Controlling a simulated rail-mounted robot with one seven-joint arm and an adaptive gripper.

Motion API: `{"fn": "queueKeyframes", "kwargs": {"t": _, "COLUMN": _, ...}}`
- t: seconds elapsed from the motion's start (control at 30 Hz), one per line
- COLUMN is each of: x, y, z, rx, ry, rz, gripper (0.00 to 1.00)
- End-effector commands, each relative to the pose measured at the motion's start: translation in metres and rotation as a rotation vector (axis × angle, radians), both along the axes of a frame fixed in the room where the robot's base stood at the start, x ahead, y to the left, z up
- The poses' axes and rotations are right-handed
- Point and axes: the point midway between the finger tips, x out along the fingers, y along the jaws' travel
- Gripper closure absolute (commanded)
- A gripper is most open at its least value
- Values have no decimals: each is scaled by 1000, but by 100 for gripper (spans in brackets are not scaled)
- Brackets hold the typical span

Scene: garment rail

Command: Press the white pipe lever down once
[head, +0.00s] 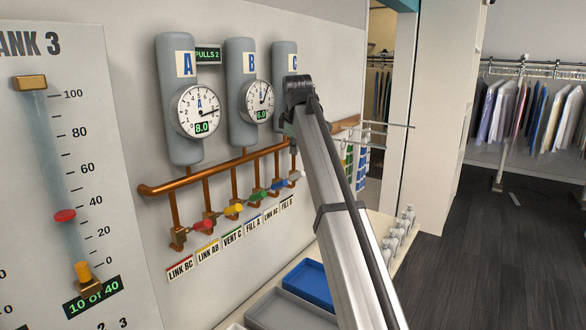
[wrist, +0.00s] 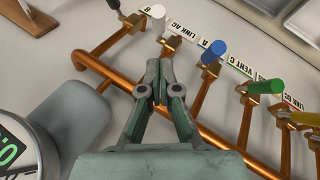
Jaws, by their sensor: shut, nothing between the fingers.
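The white lever (wrist: 157,21) is near the top of the wrist view, on a brass valve of the copper pipework. My gripper (wrist: 159,72) is shut and empty, with its fingertips just below the white lever in the picture. I see a small gap in the picture between the tips and the lever's knob; whether they touch its valve is hard to tell. In the head view, my arm covers most of that end of the pipes, and the gripper (head: 289,128) is mostly hidden behind it.
A blue lever (wrist: 213,51) sits just right of the white one, then a green lever (wrist: 264,86) and a yellow one (wrist: 305,117). A black lever (wrist: 113,5) is to the left. Grey tanks with gauges (head: 201,110) stand above the copper pipe (head: 222,170). Trays (head: 307,284) lie below.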

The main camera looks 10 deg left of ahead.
Motion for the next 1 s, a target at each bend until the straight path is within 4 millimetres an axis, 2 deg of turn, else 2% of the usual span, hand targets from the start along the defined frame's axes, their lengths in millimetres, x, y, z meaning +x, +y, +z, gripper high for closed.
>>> {"fn": "queueKeyframes", "kwargs": {"t": 0.27, "x": 8, "y": 1, "z": -14, "rx": 0, "ry": 2, "rz": -1, "gripper": 100}}
{"fn": "queueKeyframes", "kwargs": {"t": 0.7, "x": 42, "y": 8, "z": -72, "rx": 0, "ry": 2, "rz": -1, "gripper": 100}}
{"fn": "queueKeyframes", "kwargs": {"t": 1.0, "x": 50, "y": 9, "z": -87, "rx": 0, "ry": 0, "rz": -1, "gripper": 100}}
